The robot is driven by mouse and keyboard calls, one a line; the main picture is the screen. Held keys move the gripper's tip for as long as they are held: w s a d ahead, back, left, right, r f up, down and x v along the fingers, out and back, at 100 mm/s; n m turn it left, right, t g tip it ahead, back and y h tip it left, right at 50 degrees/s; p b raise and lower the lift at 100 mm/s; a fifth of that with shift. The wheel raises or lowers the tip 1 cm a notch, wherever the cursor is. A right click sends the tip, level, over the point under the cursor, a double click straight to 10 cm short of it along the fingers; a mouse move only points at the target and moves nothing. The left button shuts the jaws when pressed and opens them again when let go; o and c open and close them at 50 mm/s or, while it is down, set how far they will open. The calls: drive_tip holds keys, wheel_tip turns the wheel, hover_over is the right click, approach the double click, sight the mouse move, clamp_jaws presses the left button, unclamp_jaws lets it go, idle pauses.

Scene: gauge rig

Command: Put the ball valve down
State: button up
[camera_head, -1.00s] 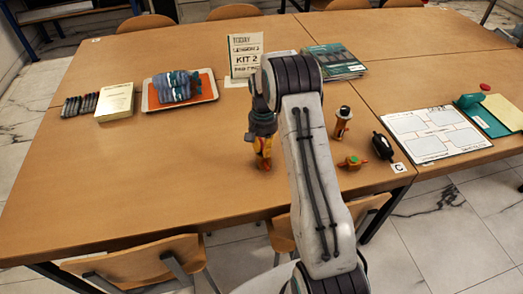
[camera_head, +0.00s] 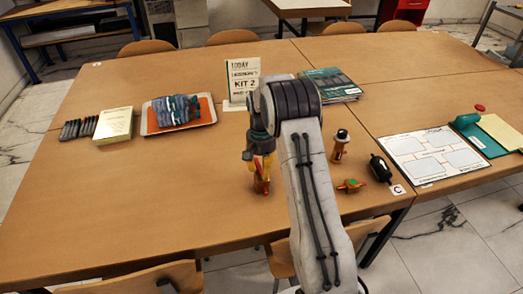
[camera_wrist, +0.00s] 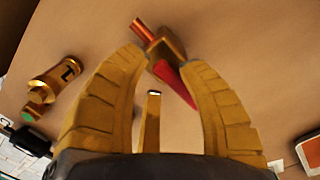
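The ball valve (camera_wrist: 165,48) is a brass body with a copper-coloured pipe end and a red lever. In the wrist view it lies just beyond and between the fingertips of my gripper (camera_wrist: 166,66). The yellow fingers are spread, with the red lever showing in the gap. In the head view the valve (camera_head: 261,185) is on the wooden table, directly below my gripper (camera_head: 259,167). Any slight contact between fingertips and valve is hard to tell.
To the right stand a brass cylinder (camera_head: 338,146), a small brass fitting with green and red parts (camera_head: 350,186) and a black device (camera_head: 380,169). An orange-lined tray (camera_head: 212,112) is at the back left. The table's front left is clear.

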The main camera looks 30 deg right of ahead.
wheel_tip(320, 180, up, 10)
drive_tip(key=f+b, duration=0.1)
drive_tip(key=s+a+r+n+t, duration=0.1)
drive_tip(key=s+a+r+n, duration=0.1)
drive_tip(key=s+a+r, duration=0.35)
drive_tip(key=s+a+r+n+t, duration=0.1)
drive_tip(key=s+a+n, duration=0.1)
drive_tip(key=s, duration=1)
drive_tip(key=s+a+r+n+t, duration=0.1)
drive_tip(key=s+a+n+t, duration=0.1)
drive_tip(key=s, duration=0.9)
drive_tip(key=shift+s+a+r+n, duration=0.35)
drive_tip(key=shift+a+n, duration=0.3)
drive_tip(key=shift+n, duration=0.05)
